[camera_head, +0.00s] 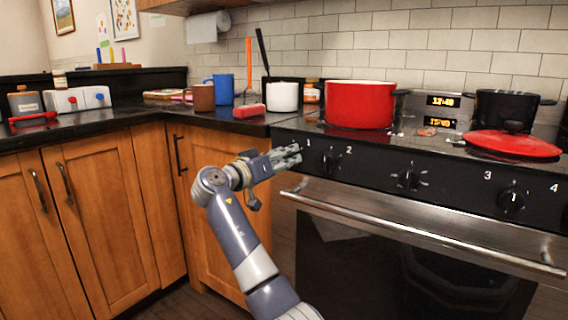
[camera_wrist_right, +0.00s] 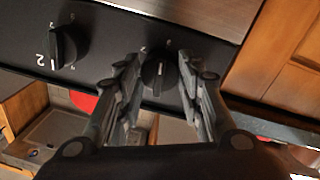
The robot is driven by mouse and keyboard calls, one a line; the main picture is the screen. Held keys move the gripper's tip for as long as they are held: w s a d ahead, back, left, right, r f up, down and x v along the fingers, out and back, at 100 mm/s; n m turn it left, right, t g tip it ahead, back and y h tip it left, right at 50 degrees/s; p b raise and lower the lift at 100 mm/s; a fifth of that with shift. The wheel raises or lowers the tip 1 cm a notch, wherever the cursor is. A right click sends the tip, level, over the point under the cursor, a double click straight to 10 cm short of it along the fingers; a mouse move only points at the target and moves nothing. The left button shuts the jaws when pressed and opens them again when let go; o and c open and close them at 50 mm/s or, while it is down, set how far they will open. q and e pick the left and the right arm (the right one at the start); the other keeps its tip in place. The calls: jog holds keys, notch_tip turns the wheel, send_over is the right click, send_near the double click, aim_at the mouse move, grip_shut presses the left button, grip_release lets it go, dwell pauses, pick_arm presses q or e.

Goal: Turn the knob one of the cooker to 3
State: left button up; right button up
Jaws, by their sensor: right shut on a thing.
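The cooker (camera_head: 440,215) has a black front panel with knobs. Knob one (camera_wrist_right: 160,74) is black with a pale pointer line, seen between my right gripper's fingers (camera_wrist_right: 158,90) in the wrist view. The fingers stand one on each side of it, shut on it. In the head view my right gripper (camera_head: 287,157) is at the panel's left end, by the printed 1, and hides this knob. The knob's setting is too small to read. Knob two (camera_head: 330,161) is just to the right; it also shows in the wrist view (camera_wrist_right: 70,45). My left gripper is not in view.
A long metal oven handle (camera_head: 420,228) runs below the knobs. Another knob (camera_head: 409,179) and knob three (camera_head: 511,201) are further right. A red pot (camera_head: 358,105), a red lid (camera_head: 513,144) and a black pot (camera_head: 505,107) are on top. Wooden cabinets (camera_head: 150,205) stand left.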

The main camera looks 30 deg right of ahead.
jog(key=shift+f+m+b, duration=0.2)
jog(key=shift+m+b, duration=0.15)
jog(key=shift+m, duration=0.45)
jog(key=o, duration=1.1)
jog(key=shift+r, duration=0.1)
jog(key=v, duration=1.2)
jog(key=shift+w+r, duration=0.1)
